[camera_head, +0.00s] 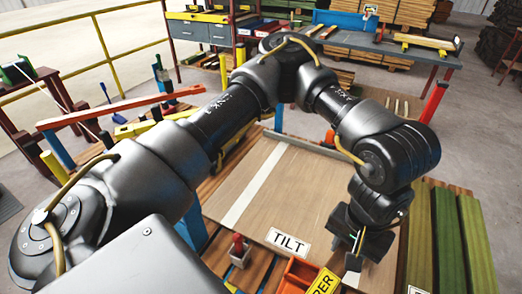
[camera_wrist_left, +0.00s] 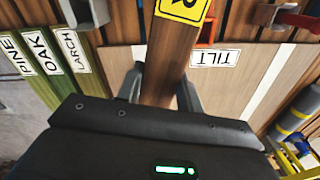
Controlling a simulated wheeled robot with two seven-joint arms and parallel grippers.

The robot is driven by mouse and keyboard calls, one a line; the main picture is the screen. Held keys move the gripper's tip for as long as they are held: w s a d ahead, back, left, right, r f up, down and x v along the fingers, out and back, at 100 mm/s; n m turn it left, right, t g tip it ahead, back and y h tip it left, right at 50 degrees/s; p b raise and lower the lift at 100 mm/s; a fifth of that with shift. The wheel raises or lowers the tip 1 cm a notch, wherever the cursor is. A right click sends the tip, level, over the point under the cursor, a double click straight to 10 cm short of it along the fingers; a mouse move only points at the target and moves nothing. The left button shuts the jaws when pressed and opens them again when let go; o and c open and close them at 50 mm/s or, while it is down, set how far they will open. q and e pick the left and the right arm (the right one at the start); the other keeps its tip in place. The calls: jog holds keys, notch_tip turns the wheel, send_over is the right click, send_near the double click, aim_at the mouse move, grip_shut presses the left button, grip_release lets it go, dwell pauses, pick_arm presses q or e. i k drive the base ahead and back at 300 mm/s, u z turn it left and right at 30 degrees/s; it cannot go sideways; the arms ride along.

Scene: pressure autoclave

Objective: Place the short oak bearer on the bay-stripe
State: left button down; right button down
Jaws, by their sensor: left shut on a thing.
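My left gripper (camera_head: 356,250) hangs low over the right part of the pale wooden board. In the left wrist view its fingers (camera_wrist_left: 160,85) are shut on a brown wooden bar, the short oak bearer (camera_wrist_left: 165,55). A yellow label with black lettering (camera_wrist_left: 183,8) shows at the bar's far end. A white stripe (camera_head: 256,184) crosses the board left of the gripper and also shows in the left wrist view (camera_wrist_left: 264,86). Another pale stripe (camera_wrist_left: 139,50) shows beside the bar. I cannot tell which is the bay-stripe, or whether the bar touches the board. My right gripper is out of view.
A TILT label (camera_head: 287,241) lies at the board's near edge, by an orange bin (camera_head: 297,276) and a small red-topped item (camera_head: 239,250). Green slats (camera_head: 447,235) lie to the right; PINE, OAK and LARCH labels (camera_wrist_left: 40,52) show in the wrist view. A blue workbench (camera_head: 350,37) stands behind.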

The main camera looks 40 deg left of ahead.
aim_at(262, 175)
jog(key=z, duration=2.2)
jog(key=k, duration=1.25)
jog(key=u, duration=1.85)
jog(key=i, duration=0.5)
